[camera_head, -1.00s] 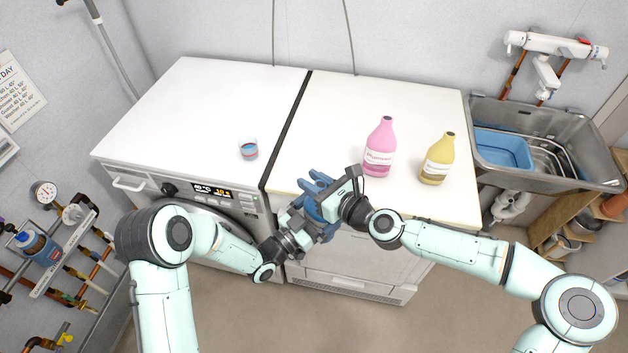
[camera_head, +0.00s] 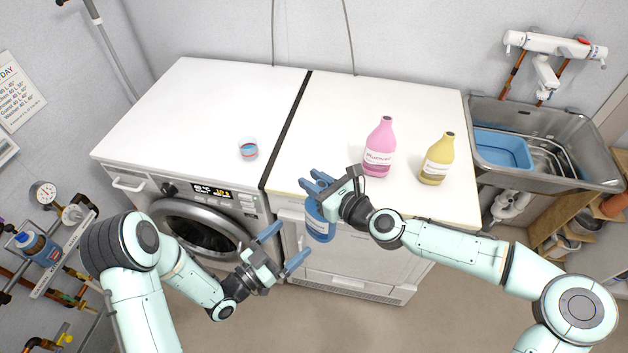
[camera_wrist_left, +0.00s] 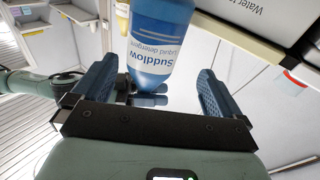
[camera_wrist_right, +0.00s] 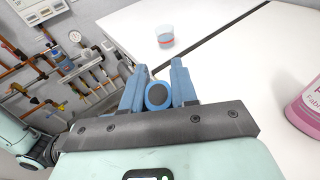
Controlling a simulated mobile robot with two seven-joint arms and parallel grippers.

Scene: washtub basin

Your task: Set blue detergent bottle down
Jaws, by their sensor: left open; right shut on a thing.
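The blue detergent bottle (camera_head: 319,226) is held in front of the right-hand machine's top edge, below its level. My right gripper (camera_head: 318,186) is shut on its upper part; the right wrist view shows the bottle's round dark cap (camera_wrist_right: 157,95) between the fingers. My left gripper (camera_head: 282,246) is open and empty, below and left of the bottle, apart from it. The left wrist view shows the bottle's white label (camera_wrist_left: 160,42) beyond the open fingers.
A pink bottle (camera_head: 379,148) and a yellow bottle (camera_head: 437,160) stand on the right-hand white top (camera_head: 330,110). A small cup (camera_head: 249,149) stands on the left-hand top (camera_head: 200,110). A metal sink (camera_head: 590,165) with a blue basin (camera_head: 502,149) is at right.

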